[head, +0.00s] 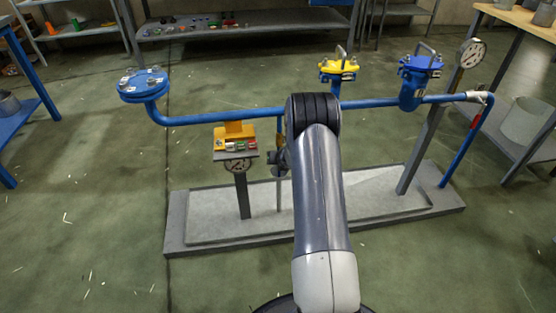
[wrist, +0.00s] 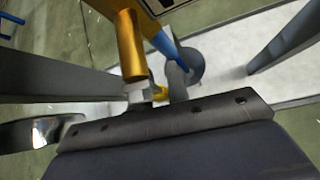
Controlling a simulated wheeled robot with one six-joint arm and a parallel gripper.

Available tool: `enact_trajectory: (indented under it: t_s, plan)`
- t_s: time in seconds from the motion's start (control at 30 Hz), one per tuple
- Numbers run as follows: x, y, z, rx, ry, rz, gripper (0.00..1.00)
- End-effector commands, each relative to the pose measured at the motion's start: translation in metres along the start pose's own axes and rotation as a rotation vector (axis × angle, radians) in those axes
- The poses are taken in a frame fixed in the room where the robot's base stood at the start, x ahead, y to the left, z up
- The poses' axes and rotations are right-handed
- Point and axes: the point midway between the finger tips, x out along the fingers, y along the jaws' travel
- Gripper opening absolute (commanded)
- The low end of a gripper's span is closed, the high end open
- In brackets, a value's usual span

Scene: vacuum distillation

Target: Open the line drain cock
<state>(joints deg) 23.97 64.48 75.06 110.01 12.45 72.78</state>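The blue pipe line (head: 225,117) runs across the stand, and my arm hides its middle. A small yellow-orange vertical fitting (head: 279,126) under the pipe, just left of my arm, may be the drain cock. In the wrist view a brass-coloured cylinder (wrist: 130,45) hangs in front of my gripper, with a small yellow piece (wrist: 160,92) below it. I cannot tell which is the cock's handle. My gripper (head: 279,163) shows only in part beside the arm, below the pipe. Its fingertips are not clear in the wrist view, so its opening and any contact are uncertain.
A yellow-topped valve (head: 338,68) and a blue valve (head: 420,66) sit on the pipe. A round gauge (head: 471,53) stands at right. A small post with a panel (head: 236,154) stands left of my gripper. The grey base plate (head: 190,235) lies below; the floor around is open.

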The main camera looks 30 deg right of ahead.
Motion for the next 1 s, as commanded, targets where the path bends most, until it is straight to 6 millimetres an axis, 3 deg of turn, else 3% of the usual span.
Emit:
enact_trajectory:
  t_s: [0.1, 0.47, 1.0]
  plan:
    - [0.000, -0.001, -0.002, 0.001, 0.003, -0.001, 0.25]
    - [-0.008, 0.000, 0.000, 0.002, -0.001, 0.000, 0.25]
    - [-0.095, 0.000, 0.000, 0.001, 0.001, 0.000, 0.25]
